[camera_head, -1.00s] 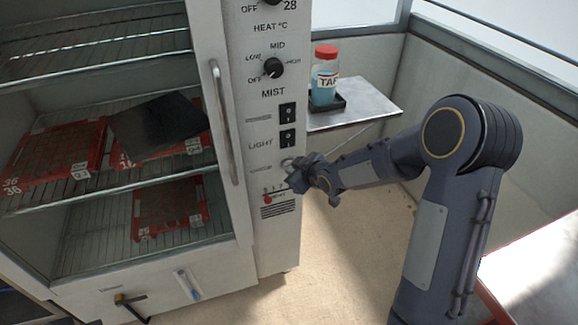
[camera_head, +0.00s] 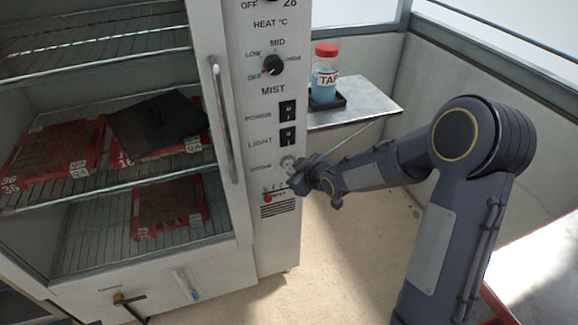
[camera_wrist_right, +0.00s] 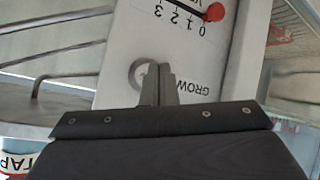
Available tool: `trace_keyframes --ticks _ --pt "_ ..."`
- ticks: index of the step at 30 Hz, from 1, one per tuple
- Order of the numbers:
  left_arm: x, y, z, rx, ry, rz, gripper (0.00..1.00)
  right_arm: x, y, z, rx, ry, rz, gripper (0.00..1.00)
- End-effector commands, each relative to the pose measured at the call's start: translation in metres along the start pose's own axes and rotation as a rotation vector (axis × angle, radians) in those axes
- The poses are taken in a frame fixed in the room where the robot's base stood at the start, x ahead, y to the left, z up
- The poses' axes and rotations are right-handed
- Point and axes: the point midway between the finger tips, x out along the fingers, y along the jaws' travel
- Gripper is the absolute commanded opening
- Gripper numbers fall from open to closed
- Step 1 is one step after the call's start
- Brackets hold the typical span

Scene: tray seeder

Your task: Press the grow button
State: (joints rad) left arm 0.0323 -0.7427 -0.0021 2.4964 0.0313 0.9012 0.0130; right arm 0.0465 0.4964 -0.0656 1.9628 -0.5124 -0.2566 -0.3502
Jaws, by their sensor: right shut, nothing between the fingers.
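The grow button (camera_head: 287,162) is a small round grey button on the white control panel, below the light switch. In the right wrist view its ring (camera_wrist_right: 136,72) shows beside the upside-down GROW label, partly hidden behind the fingers. My right gripper (camera_head: 295,181) is at the panel, just below and right of the button in the head view. Its fingers (camera_wrist_right: 158,84) are shut with nothing between them. I cannot tell whether the fingertips touch the panel or button. My left gripper is not in view.
Above the button are the light switch (camera_head: 287,136), power switch (camera_head: 287,111) and mist knob (camera_head: 273,65). A red-tipped lever (camera_head: 267,197) sits below. The open cabinet at left holds red trays (camera_head: 62,150). A jar (camera_head: 325,75) stands on a side shelf (camera_head: 360,104).

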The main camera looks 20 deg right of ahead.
Motion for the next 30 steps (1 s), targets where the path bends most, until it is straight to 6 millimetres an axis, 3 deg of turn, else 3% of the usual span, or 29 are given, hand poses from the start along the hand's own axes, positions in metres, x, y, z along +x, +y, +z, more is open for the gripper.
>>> trace_keyframes --ticks 11,30 --pt "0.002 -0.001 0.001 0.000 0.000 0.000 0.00 -0.003 -0.002 0.002 0.000 0.000 0.000 0.00" --pt "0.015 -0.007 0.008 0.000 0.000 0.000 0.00 -0.041 -0.022 0.022 0.001 -0.001 0.000 0.00"
